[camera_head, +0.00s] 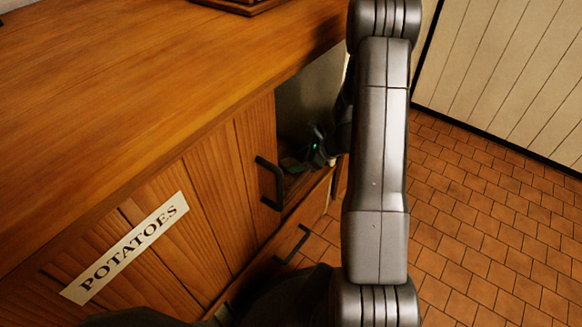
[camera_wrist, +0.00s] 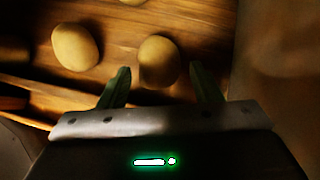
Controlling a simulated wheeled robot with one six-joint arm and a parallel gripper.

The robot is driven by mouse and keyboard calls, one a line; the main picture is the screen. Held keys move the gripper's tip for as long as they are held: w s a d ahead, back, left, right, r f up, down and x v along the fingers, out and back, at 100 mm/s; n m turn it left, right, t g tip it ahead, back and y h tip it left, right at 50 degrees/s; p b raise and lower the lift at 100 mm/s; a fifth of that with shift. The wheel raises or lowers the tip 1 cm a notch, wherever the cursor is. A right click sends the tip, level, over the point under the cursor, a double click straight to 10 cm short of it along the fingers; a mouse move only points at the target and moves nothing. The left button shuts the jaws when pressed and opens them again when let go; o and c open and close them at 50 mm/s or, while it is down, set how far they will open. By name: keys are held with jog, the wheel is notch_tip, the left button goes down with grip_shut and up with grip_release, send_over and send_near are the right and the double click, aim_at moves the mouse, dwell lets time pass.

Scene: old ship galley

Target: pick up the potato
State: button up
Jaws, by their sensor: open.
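In the wrist view, a round tan potato (camera_wrist: 158,61) lies on a wooden surface, just ahead of and between the two fingers of my gripper (camera_wrist: 161,84). The fingers are apart and nothing is held. A second potato (camera_wrist: 77,47) lies to the left, outside the fingers. Parts of two more potatoes show at the top edge (camera_wrist: 133,2) and far left (camera_wrist: 12,48). In the head view, my gripper (camera_head: 295,163) reaches into the open cupboard and is partly hidden by my arm. No potato can be made out there.
A wooden cabinet (camera_head: 120,90) carries a "POTATOES" label (camera_head: 126,247) on its front. A dark handle (camera_head: 269,183) is beside the cupboard opening, with another handle (camera_head: 292,243) below. Tiled floor (camera_head: 480,220) is clear to the right, up to a panelled wall (camera_head: 505,75).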

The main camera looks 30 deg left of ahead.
aim_at(295, 162)
jog(key=b+x, duration=0.1)
jog(key=x, duration=0.2)
jog(key=shift+s+a+f, duration=0.1)
jog(key=shift+f, duration=0.25)
jog(key=shift+r, duration=0.1)
jog(key=c, duration=0.8)
jog(key=shift+r+p, duration=0.3)
jog(key=shift+r, duration=0.2)
notch_tip(295, 162, up, 3)
jog(key=shift+r+p, duration=0.15)
jog(key=shift+p, duration=0.85)
jog(key=s+d+p, duration=0.2)
jog(key=d, duration=1.6)
jog(key=shift+s+f, duration=0.2)
jog(key=shift+f, duration=0.2)
